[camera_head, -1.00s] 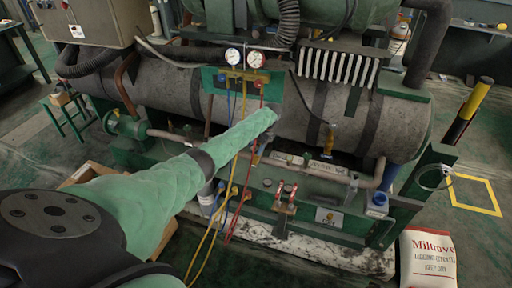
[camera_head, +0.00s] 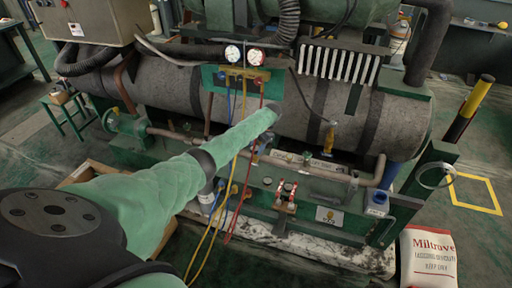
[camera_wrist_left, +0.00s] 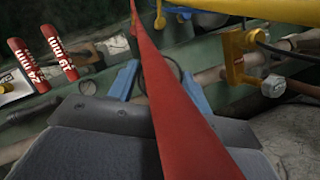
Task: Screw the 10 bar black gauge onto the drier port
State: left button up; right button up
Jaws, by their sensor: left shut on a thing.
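My left arm's green sleeve runs across the head view to a dark cuff over the machine. My left gripper's two blue fingers show in the wrist view (camera_wrist_left: 160,85). They are shut on a dark round thing (camera_wrist_left: 174,72), seemingly the black gauge, whose dial is not readable. A red hose (camera_wrist_left: 180,120) crosses in front and hides part of it. In the head view a labelled grey cylinder (camera_head: 312,164), possibly the drier, lies low on the machine. I cannot pick out its port or tell whether the gauge touches it. My right gripper is not in view.
Two white-dialled gauges (camera_head: 244,54) sit on a green manifold panel. Yellow, blue and red hoses hang from it near my arm. Red wrenches marked 24 mm and 19 mm (camera_wrist_left: 42,63) stand left in the wrist view. A white sack (camera_head: 428,256) is at the lower right.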

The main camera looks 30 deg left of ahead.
pick_arm(q)
jog(key=shift+f, duration=0.3)
jog(key=shift+r, duration=0.1)
jog(key=shift+m+p, duration=0.4)
jog(key=shift+m, duration=0.2)
jog(key=shift+m+t+y+p, duration=0.5)
jog(key=shift+m+p, duration=0.25)
jog(key=shift+m, duration=0.45)
